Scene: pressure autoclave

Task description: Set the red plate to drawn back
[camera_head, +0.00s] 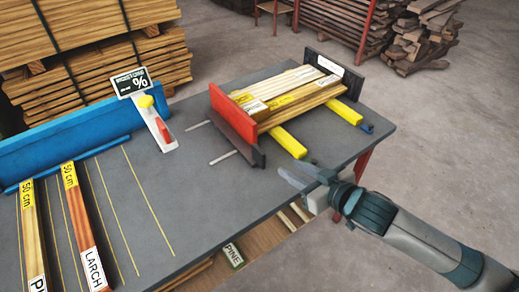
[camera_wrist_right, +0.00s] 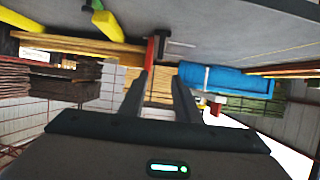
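The red plate (camera_head: 234,118) stands upright on the grey table, at the left end of a stack of boards (camera_head: 300,90). Its edge also shows in the right wrist view (camera_wrist_right: 150,53), beyond my fingers. I cannot tell whether it touches the board ends. A dark plate (camera_head: 238,140) stands just in front of it, near two slots in the tabletop. My right gripper (camera_head: 299,177) is to the lower right of the red plate, at the table's near edge. In the right wrist view its two fingers (camera_wrist_right: 160,88) are apart, with nothing held. My left gripper is not in view.
Yellow bars (camera_head: 288,141) lie under the boards, and a dark plate (camera_head: 333,72) stands at their far end. A moisture meter (camera_head: 145,108) is left of the red plate. A blue fence (camera_head: 60,148) and labelled strips (camera_head: 84,225) are further left. The tabletop between is clear.

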